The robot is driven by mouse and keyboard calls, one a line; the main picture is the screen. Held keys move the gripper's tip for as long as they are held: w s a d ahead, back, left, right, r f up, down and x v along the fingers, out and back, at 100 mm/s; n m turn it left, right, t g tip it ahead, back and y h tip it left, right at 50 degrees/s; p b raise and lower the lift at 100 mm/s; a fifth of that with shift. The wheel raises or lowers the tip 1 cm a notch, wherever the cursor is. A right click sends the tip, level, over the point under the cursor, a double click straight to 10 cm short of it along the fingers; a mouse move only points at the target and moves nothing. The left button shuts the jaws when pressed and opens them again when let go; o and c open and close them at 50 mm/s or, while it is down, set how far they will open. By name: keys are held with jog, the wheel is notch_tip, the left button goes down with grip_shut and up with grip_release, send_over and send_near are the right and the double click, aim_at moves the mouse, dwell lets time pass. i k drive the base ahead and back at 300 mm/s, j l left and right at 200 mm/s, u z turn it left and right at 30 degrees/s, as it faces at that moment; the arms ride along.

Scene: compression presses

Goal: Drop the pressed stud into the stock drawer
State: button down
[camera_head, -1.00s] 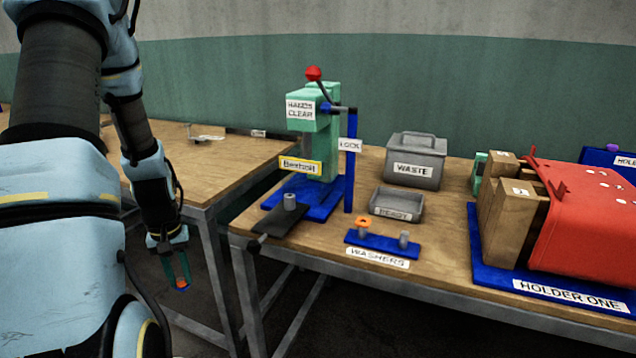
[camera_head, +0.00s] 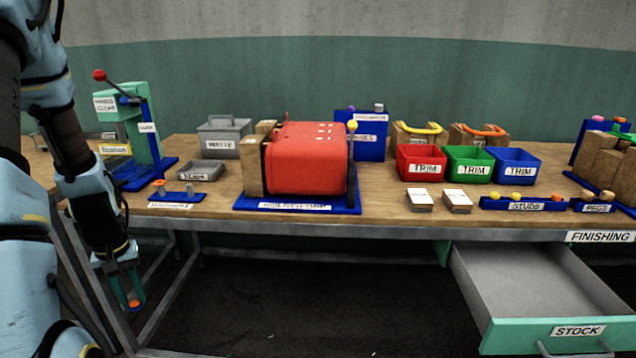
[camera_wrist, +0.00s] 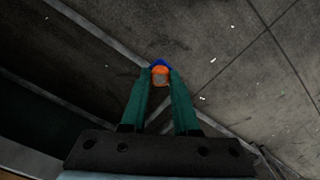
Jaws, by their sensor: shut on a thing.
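My gripper (camera_head: 130,290) hangs at the lower left in the head view, below the table top and in front of the bench legs. It is shut on a small stud with an orange top and a blue part. The stud (camera_wrist: 160,76) sits between the green fingertips in the wrist view, above the floor. The stock drawer (camera_head: 570,328) is pulled open at the lower right, under the bench. Its grey inside looks empty, and its green front carries a STOCK label. My gripper is far to the left of the drawer.
The bench top (camera_head: 385,207) stands between upper and lower space. It holds a green press (camera_head: 130,110), a red holder (camera_head: 305,160), TRIM bins (camera_head: 467,165) and a STUDS rack (camera_head: 525,205). Bench legs (camera_head: 180,265) are close to my gripper. Floor space left of the drawer is clear.

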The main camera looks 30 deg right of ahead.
aim_at(522, 281)
jog(key=k+l+z, duration=0.1)
jog(key=l, duration=0.25)
jog(key=k+l+z, duration=0.1)
jog(key=l, duration=0.25)
jog(key=k+l, duration=0.25)
jog(key=l, duration=0.15)
jog(key=k+l+z, duration=0.15)
jog(key=l, duration=0.2)
jog(key=k+l+z, duration=0.1)
jog(key=l, duration=0.25)
